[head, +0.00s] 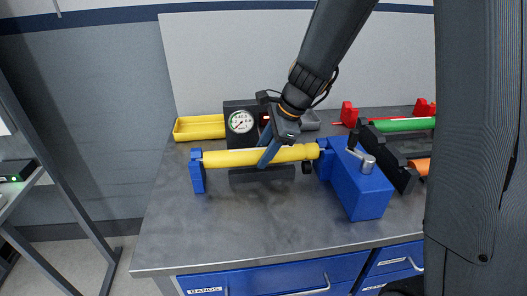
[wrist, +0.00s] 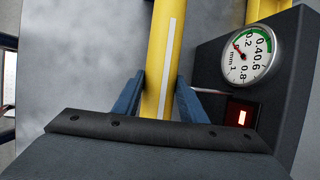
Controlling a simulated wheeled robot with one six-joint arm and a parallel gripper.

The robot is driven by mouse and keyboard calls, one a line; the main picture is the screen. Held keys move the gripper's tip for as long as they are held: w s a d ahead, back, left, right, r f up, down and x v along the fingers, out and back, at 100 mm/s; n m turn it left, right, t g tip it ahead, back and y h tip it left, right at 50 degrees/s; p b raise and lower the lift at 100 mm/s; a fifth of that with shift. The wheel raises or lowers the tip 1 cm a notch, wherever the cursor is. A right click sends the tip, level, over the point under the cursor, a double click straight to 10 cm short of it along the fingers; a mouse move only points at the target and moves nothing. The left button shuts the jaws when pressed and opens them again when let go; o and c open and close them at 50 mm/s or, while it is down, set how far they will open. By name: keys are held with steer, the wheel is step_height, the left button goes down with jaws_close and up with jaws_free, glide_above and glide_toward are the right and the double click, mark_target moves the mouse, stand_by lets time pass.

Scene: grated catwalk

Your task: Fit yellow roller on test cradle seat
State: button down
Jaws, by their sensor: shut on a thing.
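The yellow roller (head: 228,158) lies lengthwise between the two blue posts of the test cradle, at about the height of their tops. Its left end is at the left post (head: 197,173) and its right end meets the right post (head: 325,160) beside the blue block (head: 362,188). I cannot tell whether its ends rest fully in the seats. My gripper (head: 267,157) is shut on the roller near its middle, from above. In the wrist view, the roller (wrist: 168,45) with a white stripe runs between the blue fingers (wrist: 160,103).
A black dial gauge box (head: 240,122) stands just behind the roller, close to my gripper. A yellow tray (head: 199,128) is at the back left. A green roller (head: 403,125) and an orange roller (head: 421,166) are at right. The bench front left (head: 235,225) is clear.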

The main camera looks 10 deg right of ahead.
steer(key=c, duration=0.6)
jaws_free()
steer(key=shift+r+p, duration=4)
steer(key=shift+r, duration=0.1)
steer(key=shift+f, duration=0.1)
steer(key=s+d+f+n+h+b, duration=0.1)
steer(key=s+d+n, duration=0.2)
steer(key=s+n, duration=0.3)
steer(key=s+d+f+n+h+b, duration=0.1)
steer(key=s+d+f+n+h, duration=0.1)
steer(key=s+d+n, duration=0.2)
steer(key=s+d+f+n+h+b, duration=0.1)
steer(key=s+d+n, duration=0.2)
steer(key=s+n, duration=0.4)
steer(key=shift+s+d+f+n+g+h+b, duration=0.15)
steer(key=shift+s+d+f+g+b, duration=0.05)
steer(key=shift+s, duration=0.2)
steer(key=shift+s+d+f+n+g+h+b, duration=0.15)
steer(key=shift+s+d+f+g, duration=0.05)
steer(key=shift+s, duration=0.2)
